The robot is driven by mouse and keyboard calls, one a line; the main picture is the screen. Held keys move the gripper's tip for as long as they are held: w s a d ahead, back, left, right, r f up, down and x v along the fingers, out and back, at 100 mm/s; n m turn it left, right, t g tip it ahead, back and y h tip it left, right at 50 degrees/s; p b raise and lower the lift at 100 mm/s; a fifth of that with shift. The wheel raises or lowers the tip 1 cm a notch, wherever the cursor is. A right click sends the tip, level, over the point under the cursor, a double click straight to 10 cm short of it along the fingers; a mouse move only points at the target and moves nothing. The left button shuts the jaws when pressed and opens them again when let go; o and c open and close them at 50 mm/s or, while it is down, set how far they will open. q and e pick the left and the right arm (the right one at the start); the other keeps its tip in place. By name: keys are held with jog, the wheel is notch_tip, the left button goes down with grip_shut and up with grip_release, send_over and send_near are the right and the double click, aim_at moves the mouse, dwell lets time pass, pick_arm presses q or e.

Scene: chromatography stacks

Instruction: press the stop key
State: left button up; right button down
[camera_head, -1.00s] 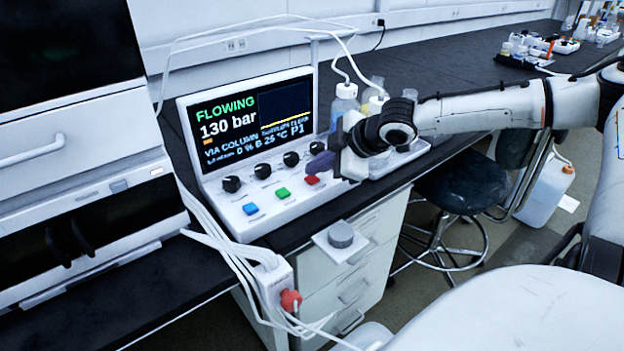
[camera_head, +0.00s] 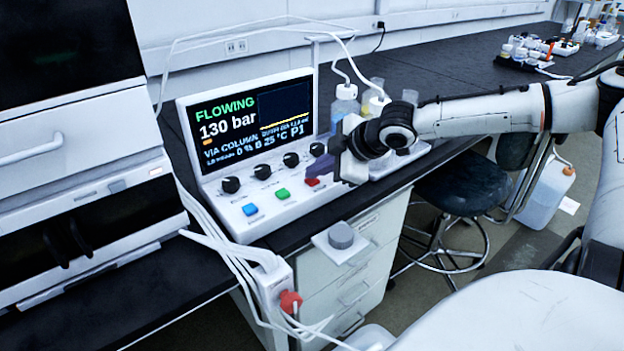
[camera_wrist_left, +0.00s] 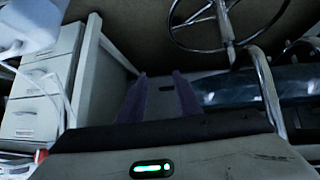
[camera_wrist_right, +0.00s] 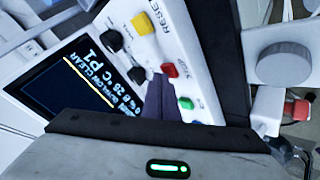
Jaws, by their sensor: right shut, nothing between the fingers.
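The control unit (camera_head: 285,212) stands on the dark bench with a lit screen reading FLOWING and 130 bar. Its red key (camera_head: 312,182), which seems to be the stop key, is right of the green and blue keys; its label is not legible. My right gripper (camera_head: 318,169) is shut and empty, its purple fingertips just above the red key. In the right wrist view the red key (camera_wrist_right: 170,70) shows just beyond the fingertips (camera_wrist_right: 159,78); I cannot tell whether they touch. My left gripper (camera_wrist_left: 160,76) is open and empty, away from the unit.
A row of black knobs (camera_head: 263,171) lies between screen and keys. A yellow key (camera_wrist_right: 144,23) is beside the red one in the right wrist view. Bottles (camera_head: 345,101) stand behind my right gripper. A grey round knob (camera_head: 341,235) sits at the bench front. A stool (camera_head: 462,188) stands below.

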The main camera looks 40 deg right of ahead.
jog(key=shift+f, duration=0.25)
jog(key=shift+r, duration=0.1)
jog(key=shift+r+p, duration=0.85)
jog(key=shift+r, duration=0.15)
notch_tip(320, 180, up, 5)
jog(key=p, duration=0.5)
